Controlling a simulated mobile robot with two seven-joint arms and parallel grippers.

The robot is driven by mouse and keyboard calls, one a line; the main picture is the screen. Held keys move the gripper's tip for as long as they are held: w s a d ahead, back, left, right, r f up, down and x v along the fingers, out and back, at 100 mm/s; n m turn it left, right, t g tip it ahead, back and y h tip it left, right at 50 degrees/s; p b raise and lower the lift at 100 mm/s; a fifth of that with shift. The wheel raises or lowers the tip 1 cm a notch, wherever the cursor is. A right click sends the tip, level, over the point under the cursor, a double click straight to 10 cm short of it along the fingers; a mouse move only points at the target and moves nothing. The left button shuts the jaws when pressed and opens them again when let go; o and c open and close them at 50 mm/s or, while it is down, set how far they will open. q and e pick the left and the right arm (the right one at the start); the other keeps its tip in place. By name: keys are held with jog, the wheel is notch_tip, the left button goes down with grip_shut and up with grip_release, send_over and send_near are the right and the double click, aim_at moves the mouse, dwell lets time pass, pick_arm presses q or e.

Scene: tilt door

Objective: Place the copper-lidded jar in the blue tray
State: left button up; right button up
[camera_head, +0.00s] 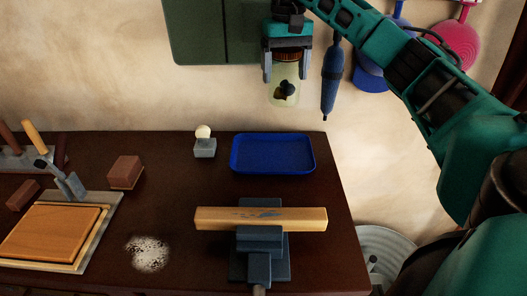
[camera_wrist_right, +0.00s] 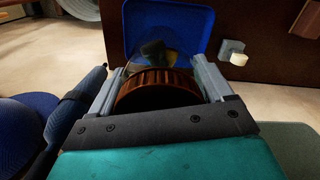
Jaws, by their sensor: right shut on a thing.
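The jar (camera_head: 285,88) is clear with a copper-brown lid and dark lumps inside. My right gripper (camera_head: 285,68) is shut on it near the lid and holds it upright in the air, above the far part of the table in the head view. In the right wrist view the ribbed lid (camera_wrist_right: 157,88) sits between the fingers of the gripper (camera_wrist_right: 160,85). The blue tray (camera_head: 273,154) lies on the table, empty, below the jar in the head view. It also shows in the right wrist view (camera_wrist_right: 197,25), partly hidden behind the jar. My left gripper is not in view.
A vise holding a wooden bar (camera_head: 300,219) stands in front of the tray. A small grey block with a pale ball (camera_head: 204,146) stands left of it. A brown block (camera_head: 125,171) and a framed board (camera_head: 50,235) are at left. A blue tool (camera_head: 331,80) hangs beside the gripper.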

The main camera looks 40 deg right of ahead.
jog(key=shift+w+d, duration=0.1)
jog(key=shift+d, duration=0.3)
pick_arm(q)
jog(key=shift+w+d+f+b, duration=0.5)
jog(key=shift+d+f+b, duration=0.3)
jog(key=shift+b, duration=1.15)
pick_arm(e)
jog(key=shift+f, duration=9.7)
jog(key=shift+f, duration=0.15)
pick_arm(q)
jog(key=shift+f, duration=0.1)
pick_arm(e)
jog(key=o, duration=1.2)
